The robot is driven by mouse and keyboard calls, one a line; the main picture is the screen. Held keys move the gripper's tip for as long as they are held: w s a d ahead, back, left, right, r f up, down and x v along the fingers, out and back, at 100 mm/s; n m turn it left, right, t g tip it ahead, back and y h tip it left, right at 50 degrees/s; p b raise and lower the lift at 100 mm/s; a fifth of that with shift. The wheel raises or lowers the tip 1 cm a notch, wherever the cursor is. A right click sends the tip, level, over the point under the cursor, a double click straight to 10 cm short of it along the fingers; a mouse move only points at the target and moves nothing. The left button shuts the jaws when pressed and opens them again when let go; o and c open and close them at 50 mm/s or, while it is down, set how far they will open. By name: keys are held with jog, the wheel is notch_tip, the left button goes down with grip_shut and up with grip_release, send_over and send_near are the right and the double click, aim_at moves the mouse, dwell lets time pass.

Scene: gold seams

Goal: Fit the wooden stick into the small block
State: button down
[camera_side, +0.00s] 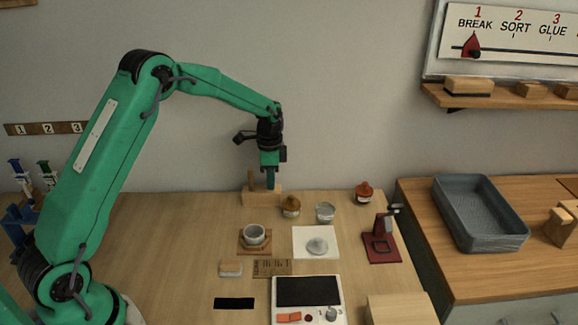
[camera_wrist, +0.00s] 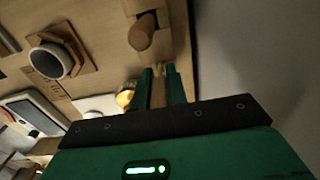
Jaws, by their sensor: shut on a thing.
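The small wooden block (camera_side: 263,199) sits at the back left of the bench. A round wooden peg (camera_side: 251,180) stands upright at its left part; this peg also shows in the wrist view (camera_wrist: 143,34). My gripper (camera_side: 269,186) points down over the block's right part, beside the peg. In the wrist view my green fingers (camera_wrist: 160,72) are shut on a slim wooden stick (camera_wrist: 158,93). The stick's lower end is hidden or too small to make out, so I cannot tell if it sits in the block.
To the right of the block are an amber jar (camera_side: 291,206), a grey cup (camera_side: 325,212) and a red-brown jar (camera_side: 364,191). A bowl (camera_side: 254,236) on a wooden coaster stands in front. A red stand (camera_side: 382,248) is further right. The wall is close behind.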

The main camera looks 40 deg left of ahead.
jog(key=shift+f, duration=0.2)
dwell(0.5)
jog(key=c, duration=1.3)
grip_release()
jog(key=shift+r, duration=2.5)
jog(key=shift+r, duration=0.1)
jog(key=shift+r, duration=3.8)
